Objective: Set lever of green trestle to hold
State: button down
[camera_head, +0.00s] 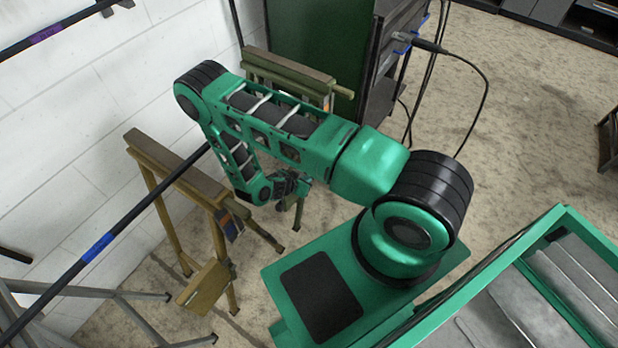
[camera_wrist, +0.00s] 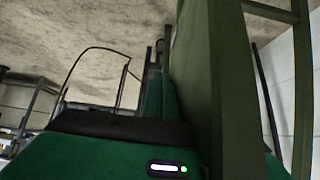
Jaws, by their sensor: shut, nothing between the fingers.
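The green trestle (camera_head: 290,72) is the olive one at the back, against the white wall. My arm hides much of its lower part. A small orange and dark fitting (camera_head: 327,101) shows below its right end; I cannot tell its lever position. My gripper (camera_head: 290,187) is low, in front of the trestle's leg (camera_head: 298,216), seen side-on and partly dark. It is shut and holds nothing. In the wrist view a broad olive post (camera_wrist: 232,95), probably part of this trestle, stands very close; no lever is clear there.
A brown trestle (camera_head: 175,170) stands left of my gripper, with its own fitting (camera_head: 230,224) and a hanging board (camera_head: 205,288). A black pole (camera_head: 130,218) with a blue band crosses it. A dark green cabinet (camera_head: 315,40) stands behind, cables at right. Floor (camera_head: 500,110) is clear at right.

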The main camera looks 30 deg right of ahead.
jog(key=shift+w+d+f, duration=0.15)
jog(key=shift+d+f, duration=0.1)
jog(key=shift+d, duration=0.1)
jog(key=shift+w+d, duration=0.1)
jog(key=shift+d, duration=0.1)
dwell(0.4)
